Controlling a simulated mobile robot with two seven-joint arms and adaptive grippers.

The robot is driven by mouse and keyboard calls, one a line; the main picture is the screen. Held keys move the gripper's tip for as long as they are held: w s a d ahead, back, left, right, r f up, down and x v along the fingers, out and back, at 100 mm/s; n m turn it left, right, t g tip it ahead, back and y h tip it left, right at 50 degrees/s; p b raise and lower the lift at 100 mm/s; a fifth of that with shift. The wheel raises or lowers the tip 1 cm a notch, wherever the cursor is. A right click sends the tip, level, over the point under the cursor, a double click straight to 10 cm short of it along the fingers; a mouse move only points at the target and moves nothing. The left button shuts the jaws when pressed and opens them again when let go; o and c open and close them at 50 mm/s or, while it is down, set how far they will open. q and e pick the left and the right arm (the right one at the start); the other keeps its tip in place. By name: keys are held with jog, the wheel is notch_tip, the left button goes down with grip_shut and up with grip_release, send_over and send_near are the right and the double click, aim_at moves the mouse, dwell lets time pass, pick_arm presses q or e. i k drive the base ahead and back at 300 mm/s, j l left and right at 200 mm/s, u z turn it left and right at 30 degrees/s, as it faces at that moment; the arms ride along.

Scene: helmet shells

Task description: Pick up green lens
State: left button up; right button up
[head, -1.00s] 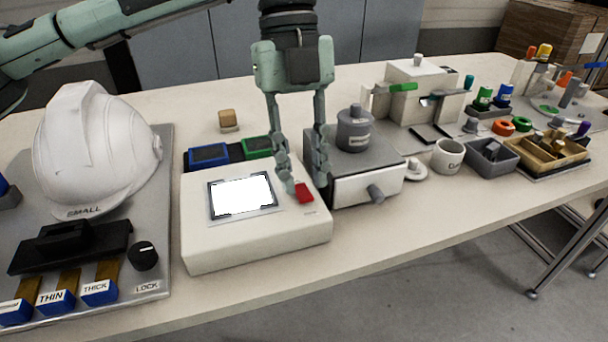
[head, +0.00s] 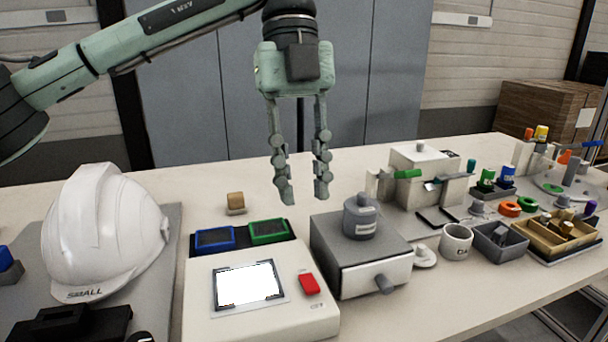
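The green lens (head: 268,231) appears to be a dark pane in a green frame. It lies beside a similar blue-framed pane (head: 214,238) in a dark holder behind the white box with a screen. My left gripper (head: 304,196) points down, with its two fingers apart and nothing between them. In the picture it is above and slightly right of the green-framed pane, apart from it. My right gripper is not in view.
The white box (head: 205,310) has a lit screen and a red button (head: 309,284). A grey drawer unit (head: 330,248) bearing a grey jar (head: 360,217) stands to its right. A white helmet (head: 100,235) is at left. Trays and coloured parts fill the right side.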

aim_at(274, 230)
jog(key=k, duration=1.5)
